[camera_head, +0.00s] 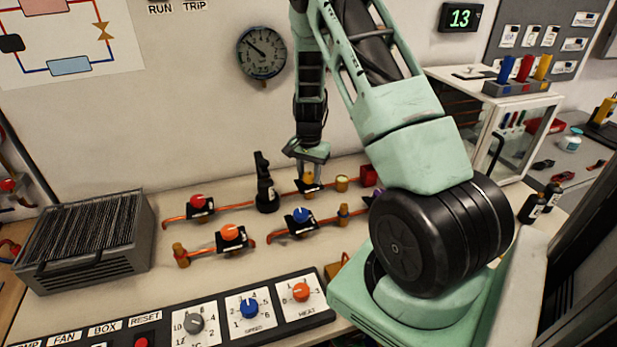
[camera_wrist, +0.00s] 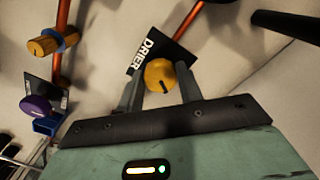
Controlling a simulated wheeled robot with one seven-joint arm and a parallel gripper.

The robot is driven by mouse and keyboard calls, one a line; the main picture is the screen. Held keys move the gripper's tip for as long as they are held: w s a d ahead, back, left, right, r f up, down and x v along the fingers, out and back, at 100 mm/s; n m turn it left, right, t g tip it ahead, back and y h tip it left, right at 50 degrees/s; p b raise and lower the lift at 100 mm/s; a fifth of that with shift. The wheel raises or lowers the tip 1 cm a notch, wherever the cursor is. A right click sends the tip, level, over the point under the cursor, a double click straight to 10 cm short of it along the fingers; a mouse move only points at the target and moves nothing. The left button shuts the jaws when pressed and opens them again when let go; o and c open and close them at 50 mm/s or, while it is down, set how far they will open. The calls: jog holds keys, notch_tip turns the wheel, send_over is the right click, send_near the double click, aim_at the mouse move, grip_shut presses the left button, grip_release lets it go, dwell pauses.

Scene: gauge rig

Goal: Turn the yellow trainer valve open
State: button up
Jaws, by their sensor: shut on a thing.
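The yellow trainer valve has a round yellow knob (camera_wrist: 160,73) with a dark pointer line, on a black plate marked DRIER (camera_wrist: 147,52). In the head view the yellow valve (camera_head: 308,179) sits on the upper copper pipe, partly hidden under my gripper. My gripper (camera_head: 308,164) points down at the bench over this valve. In the wrist view my gripper's fingers (camera_wrist: 159,88) stand on either side of the yellow knob and are shut on it. The pointer line runs roughly across the knob, tilted slightly.
A red valve (camera_head: 198,202), an orange valve (camera_head: 231,233) and a blue valve (camera_head: 300,215) sit nearby on copper pipes. A black upright fitting (camera_head: 266,183) stands left of my gripper. In the wrist view a purple knob (camera_wrist: 37,107) lies left. A finned box (camera_head: 87,240) stands at left.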

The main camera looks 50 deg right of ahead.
aim_at(310, 176)
jog(key=n+b, duration=0.2)
jog(key=n, duration=0.4)
jog(key=shift+d+n, duration=0.1)
jog(key=shift+n, duration=0.3)
dwell(0.4)
jog(key=o, duration=1)
jog(key=shift+r, duration=0.1)
notch_tip(310, 176, up, 17)
jog(key=b, duration=0.2)
jog(key=shift+r, duration=0.15)
jog(key=shift+s, duration=0.15)
